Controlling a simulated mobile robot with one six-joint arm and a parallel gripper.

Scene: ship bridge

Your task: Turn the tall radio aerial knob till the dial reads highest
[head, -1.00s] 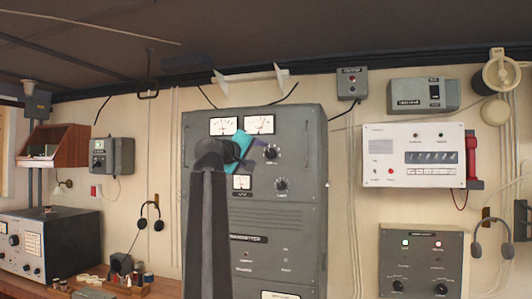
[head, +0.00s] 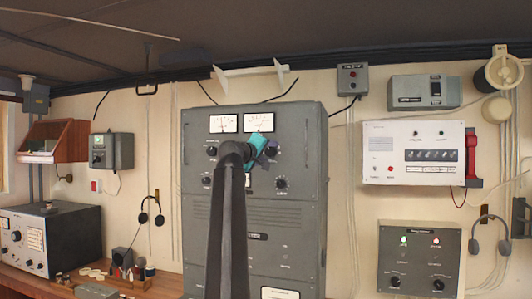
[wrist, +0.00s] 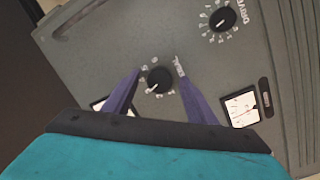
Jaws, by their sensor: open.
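The tall radio (head: 300,215) is a grey cabinet on the wall, with two white meters (head: 223,124) (head: 259,122) at its top. My gripper (wrist: 158,64) is open, its purple fingers on either side of a black knob (wrist: 160,79) with a white pointer in the wrist view. The label beside this knob is partly hidden, its visible end reading like "RIAL". I cannot tell whether the fingers touch it. A dial (wrist: 240,108) with a needle shows right of the fingers.
A second black knob (wrist: 222,18) marked "DRIVE" is at the wrist view's upper right. A handle (wrist: 80,15) is at upper left. In the head view, a lower right knob (head: 281,183) is clear of my arm. A white panel (head: 413,155) hangs to the right.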

